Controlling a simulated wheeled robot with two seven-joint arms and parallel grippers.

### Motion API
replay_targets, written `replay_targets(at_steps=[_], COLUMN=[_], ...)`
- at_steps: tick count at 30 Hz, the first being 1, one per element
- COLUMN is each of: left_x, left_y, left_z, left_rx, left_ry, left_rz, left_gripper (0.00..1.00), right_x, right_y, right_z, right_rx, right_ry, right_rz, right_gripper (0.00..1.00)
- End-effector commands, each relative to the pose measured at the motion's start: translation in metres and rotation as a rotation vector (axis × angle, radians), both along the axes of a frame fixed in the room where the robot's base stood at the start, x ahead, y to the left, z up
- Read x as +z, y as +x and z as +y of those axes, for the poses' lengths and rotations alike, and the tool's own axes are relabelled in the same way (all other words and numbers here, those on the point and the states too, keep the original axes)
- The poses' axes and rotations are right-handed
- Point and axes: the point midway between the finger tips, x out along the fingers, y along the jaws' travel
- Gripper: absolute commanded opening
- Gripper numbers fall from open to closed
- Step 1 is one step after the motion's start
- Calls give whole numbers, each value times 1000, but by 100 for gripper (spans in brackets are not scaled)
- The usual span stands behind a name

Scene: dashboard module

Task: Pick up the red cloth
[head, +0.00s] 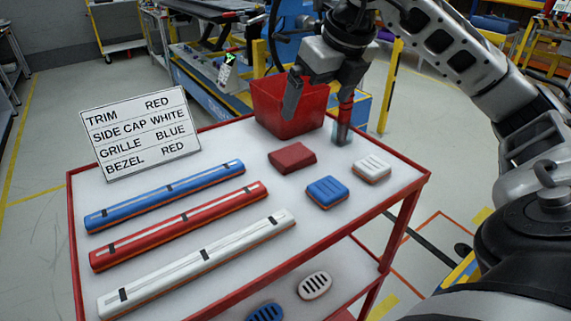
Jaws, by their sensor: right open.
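A smooth, flat red piece that looks like the folded red cloth (292,157) lies on the white top of the cart (225,147), in front of the red bin. My right gripper (315,126) comes in from the upper right. Its two fingers are spread wide and hold nothing. One finger shows in front of the red bin (275,92) and the other at the bin's right side. The gripper is behind the cloth in the picture, apart from it. My left gripper is not in view.
A blue ridged cap (327,193) and a white ridged cap (371,168) lie right of the cloth. Blue (165,196), red (180,224) and white (198,262) long strips lie at the left. A sign (141,133) stands at the back left. Oval grilles (314,286) lie on the lower shelf.

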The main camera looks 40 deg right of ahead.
Motion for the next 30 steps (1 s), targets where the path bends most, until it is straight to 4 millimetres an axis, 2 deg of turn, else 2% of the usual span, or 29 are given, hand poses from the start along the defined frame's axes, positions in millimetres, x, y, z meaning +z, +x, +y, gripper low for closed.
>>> replay_targets(at_steps=[12, 22, 30], left_x=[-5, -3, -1], left_y=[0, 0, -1], left_z=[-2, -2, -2], left_rx=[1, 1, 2], left_ry=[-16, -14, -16], left_rz=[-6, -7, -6], left_gripper=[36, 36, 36], right_x=[-77, -102, -136], right_y=[30, 43, 60], right_z=[-3, -3, -3], right_rx=[2, 2, 2], right_ry=[2, 3, 3], right_rz=[5, 3, 3], right_gripper=[100, 100, 100])
